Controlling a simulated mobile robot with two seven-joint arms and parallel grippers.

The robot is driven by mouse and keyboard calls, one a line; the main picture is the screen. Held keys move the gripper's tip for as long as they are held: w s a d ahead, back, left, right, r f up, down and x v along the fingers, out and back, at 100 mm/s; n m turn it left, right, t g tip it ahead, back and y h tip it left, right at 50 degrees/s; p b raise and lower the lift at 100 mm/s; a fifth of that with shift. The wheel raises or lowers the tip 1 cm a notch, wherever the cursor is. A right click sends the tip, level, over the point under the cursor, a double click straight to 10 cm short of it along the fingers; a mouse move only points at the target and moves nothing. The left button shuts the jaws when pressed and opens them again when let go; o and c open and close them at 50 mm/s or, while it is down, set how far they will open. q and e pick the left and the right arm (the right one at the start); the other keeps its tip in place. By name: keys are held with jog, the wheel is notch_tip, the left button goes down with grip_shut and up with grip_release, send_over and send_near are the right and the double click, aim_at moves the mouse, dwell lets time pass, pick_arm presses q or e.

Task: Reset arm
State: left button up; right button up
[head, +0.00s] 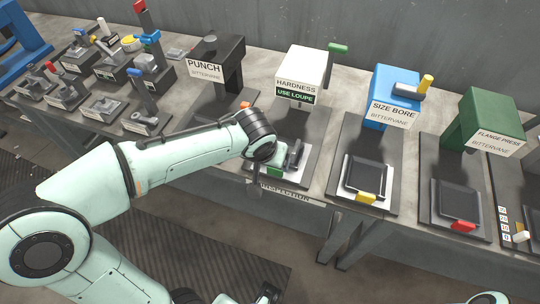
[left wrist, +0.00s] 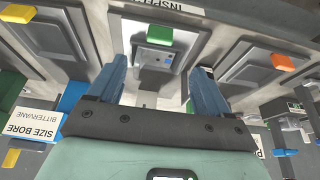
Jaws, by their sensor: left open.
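My left arm reaches in from the left in the head view, its hand (head: 265,150) over the inspection station (head: 305,158) in front of the hardness machine. The fingers are largely hard to make out there. In the left wrist view my left gripper (left wrist: 159,66) is open, its two blue-grey fingers wide apart. A small grey fixture with a green tab (left wrist: 159,37) shows beyond and between the fingers. Nothing is held between them, and I cannot tell how far they are above the station. My right gripper cannot be made out in the head view.
The hardness machine (head: 303,66), black punch (head: 220,52), blue size bore (head: 385,84) and green flange press (head: 487,112) stand along the bench. Trays with a yellow tab (head: 366,197) and red tab (head: 463,226) lie right. Several small fixtures crowd the left end.

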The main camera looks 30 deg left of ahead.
pick_arm(q)
jog(key=shift+f, duration=0.1)
jog(key=s+d+f+g+h+p, duration=0.1)
jog(key=d+f, duration=0.2)
jog(key=f, duration=0.5)
jog(key=s+d+f+m+g+h+p, duration=0.1)
jog(key=d+f+h, duration=0.1)
jog(key=f, duration=0.6)
jog(key=s+d+f+g+h+p, duration=0.1)
jog(key=d+f+g, duration=0.15)
jog(key=f, duration=0.55)
jog(key=s+d+f+n+p, duration=0.1)
jog(key=s+d+f+n, duration=0.1)
jog(key=s+f, duration=1.1)
jog(key=s+d, duration=0.1)
jog(key=s, duration=0.2)
jog(key=shift+f+g+h+p, duration=0.3)
jog(key=shift+g+p, duration=0.05)
jog(key=shift+p, duration=0.05)
pick_arm(e)
jog(key=r, duration=0.1)
jog(key=w+r, duration=0.1)
jog(key=r, duration=0.1)
jog(key=w+r, duration=0.1)
jog(key=r, duration=0.1)
jog(key=shift+w+r, duration=0.1)
jog(key=shift+r, duration=0.1)
pick_arm(q)
jog(key=shift+s, duration=0.1)
